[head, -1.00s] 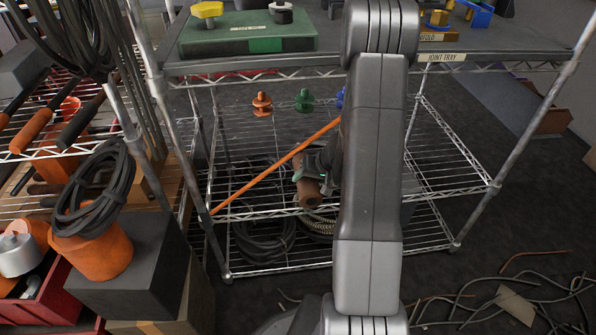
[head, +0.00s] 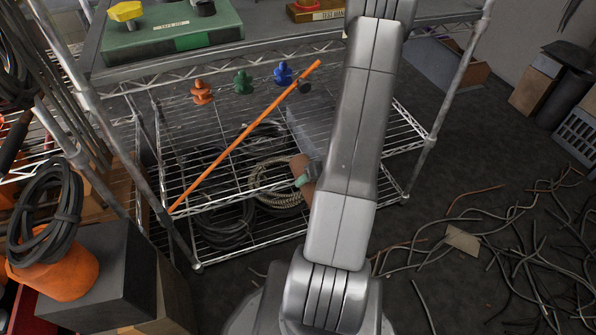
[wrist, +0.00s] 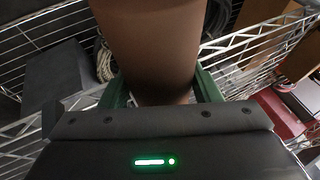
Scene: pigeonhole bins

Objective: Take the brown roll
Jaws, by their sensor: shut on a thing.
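The brown roll (wrist: 150,45) fills the top middle of the wrist view, between the two green fingers of my gripper (wrist: 163,92). My gripper is shut on it, with a finger against each side. In the head view, a small part of the brown roll (head: 299,163) shows beside my gripper (head: 303,180), left of my arm. My arm hides the rest of the roll and most of the gripper there. Both appear in front of the lower wire shelves; I cannot tell whether the roll touches a shelf.
A long orange rod (head: 245,137) slants across the wire rack (head: 190,172). Orange (head: 202,92), green (head: 242,82) and blue (head: 283,73) knobs show above it. Coiled hoses (head: 275,183) lie lower. Loose cables (head: 520,225) litter the floor at right.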

